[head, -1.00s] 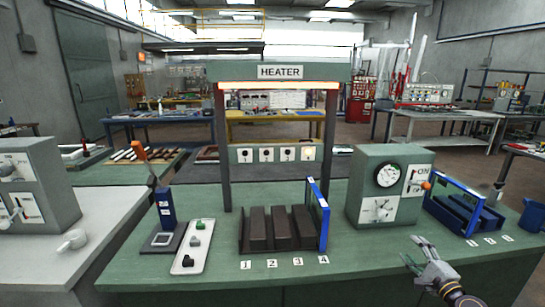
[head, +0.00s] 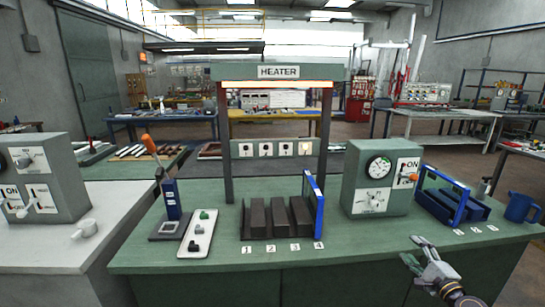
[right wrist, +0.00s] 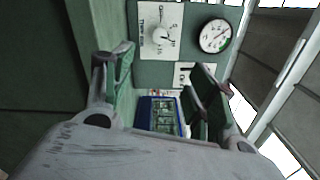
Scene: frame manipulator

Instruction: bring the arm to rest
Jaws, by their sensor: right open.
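My right gripper (head: 413,249) is open and empty at the lower right of the head view, in front of the green bench's front edge. Its two fingers (right wrist: 160,85) stand apart in the right wrist view, with nothing between them but the background. My left gripper is in neither view. The green bench (head: 370,235) carries the heater frame (head: 226,150), a rack of dark slots (head: 278,220) with a blue frame (head: 313,205) at slot 4, and a grey control box (head: 382,178).
A blue rack (head: 452,200) and a blue mug (head: 520,207) stand at the bench's right. A lever device (head: 172,200) and a white tray (head: 199,232) are at its left. Another control box (head: 45,180) stands on the grey table. Space before the bench looks clear.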

